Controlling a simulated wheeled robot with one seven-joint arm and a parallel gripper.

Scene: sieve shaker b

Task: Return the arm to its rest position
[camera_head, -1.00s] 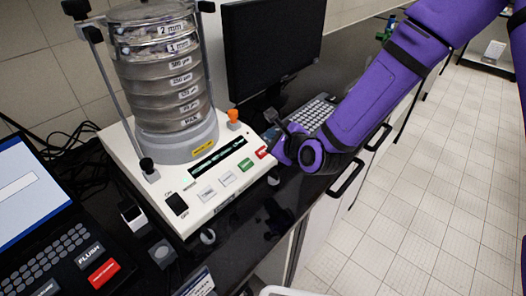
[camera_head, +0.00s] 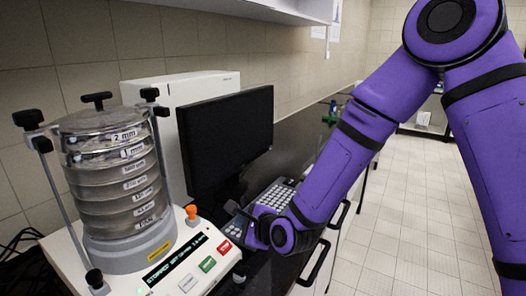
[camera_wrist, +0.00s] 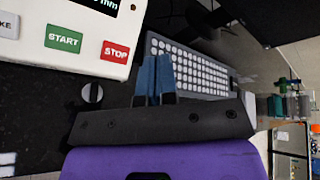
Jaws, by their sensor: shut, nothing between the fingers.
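My purple arm reaches in from the right in the head view. My gripper (camera_head: 236,212) is over the black bench, just right of the shaker's control panel and near the keyboard. In the wrist view the blue fingertips (camera_wrist: 153,78) are together with nothing between them. The sieve shaker (camera_head: 120,190) carries a stack of labelled sieves under a clamped lid. Its display (camera_head: 178,258) shows text that seems to begin with STOPPED. The green START button (camera_wrist: 63,38) and red STOP button (camera_wrist: 115,51) lie left of the fingers, apart from them.
A dark monitor (camera_head: 228,135) and a grey keyboard (camera_head: 276,198) stand behind my gripper. A white box (camera_head: 165,95) is behind the shaker. Cabinet handles (camera_head: 313,262) stick out along the bench front. The tiled floor (camera_head: 400,235) at the right is open.

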